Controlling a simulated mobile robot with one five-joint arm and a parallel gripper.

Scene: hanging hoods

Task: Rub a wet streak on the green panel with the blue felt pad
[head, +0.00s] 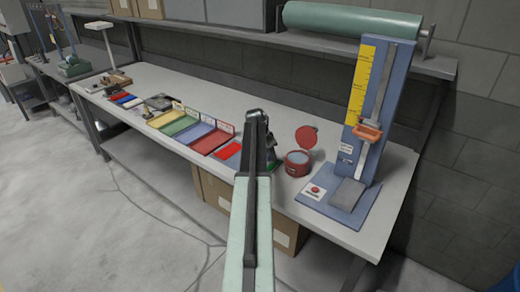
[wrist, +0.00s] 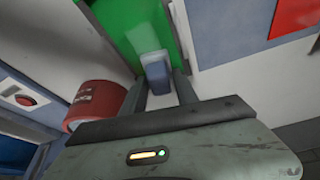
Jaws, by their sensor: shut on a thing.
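My gripper (wrist: 160,88) is shut on a small blue-grey block, which looks like the blue felt pad (wrist: 156,68). The pad sits between the two fingers. The green panel (wrist: 130,25) lies beyond the pad in the wrist view, and the pad overlaps its near end there. I cannot tell whether the pad touches it. In the head view, only a small bit of green panel (head: 273,168) shows beside my gripper, with my arm hiding most of that spot.
A red round tub (wrist: 98,104) with an open lid stands close by, also in the head view (head: 298,164). A blue stand (head: 372,120) with a red button rises at the right. Coloured trays (head: 180,130) line the bench at the left. A red panel (wrist: 295,16) lies at upper right.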

